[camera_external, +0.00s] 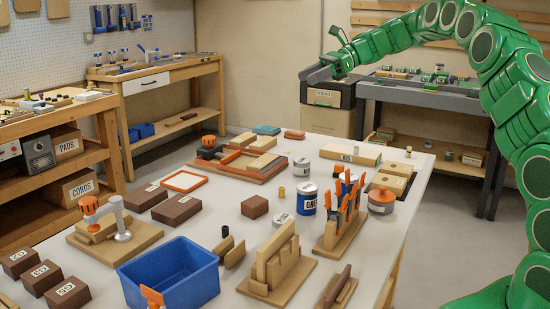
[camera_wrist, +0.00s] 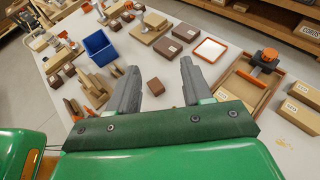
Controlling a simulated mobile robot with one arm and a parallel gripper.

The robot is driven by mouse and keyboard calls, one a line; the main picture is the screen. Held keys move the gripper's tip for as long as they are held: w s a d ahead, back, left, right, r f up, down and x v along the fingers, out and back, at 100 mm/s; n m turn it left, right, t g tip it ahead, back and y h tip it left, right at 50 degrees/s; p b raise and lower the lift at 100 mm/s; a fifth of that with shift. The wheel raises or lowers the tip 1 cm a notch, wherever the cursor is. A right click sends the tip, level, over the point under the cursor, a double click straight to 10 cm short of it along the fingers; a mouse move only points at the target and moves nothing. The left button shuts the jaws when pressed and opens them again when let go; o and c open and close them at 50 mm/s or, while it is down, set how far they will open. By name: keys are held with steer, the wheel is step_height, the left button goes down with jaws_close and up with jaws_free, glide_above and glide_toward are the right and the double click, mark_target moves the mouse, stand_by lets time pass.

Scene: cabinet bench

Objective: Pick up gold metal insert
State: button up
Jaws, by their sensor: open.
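A small gold cylinder (camera_external: 281,192), which looks like the gold metal insert, stands upright on the white table, left of the blue-labelled can (camera_external: 307,200). I cannot make it out in the wrist view, where the gripper may hide it. My gripper (camera_external: 312,72) is high above the far end of the table, well away from the gold cylinder. In the wrist view, my gripper (camera_wrist: 157,72) has its grey fingers wide apart with nothing held between them.
A blue bin (camera_external: 170,277), brown boxes (camera_external: 176,209), a wooden rack of orange-handled tools (camera_external: 340,225) and an orange-lidded pot (camera_external: 381,201) crowd the white table (camera_external: 225,208). A silver-white can (camera_external: 302,168) stands behind the gold cylinder. Bare tabletop lies left of it.

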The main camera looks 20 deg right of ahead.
glide_toward(287, 197)
steer(key=shift+s+a+r, duration=0.1)
steer(key=shift+a+r, duration=1)
steer(key=shift+r, duration=0.05)
steer(key=shift+x, duration=3.85)
jaws_close()
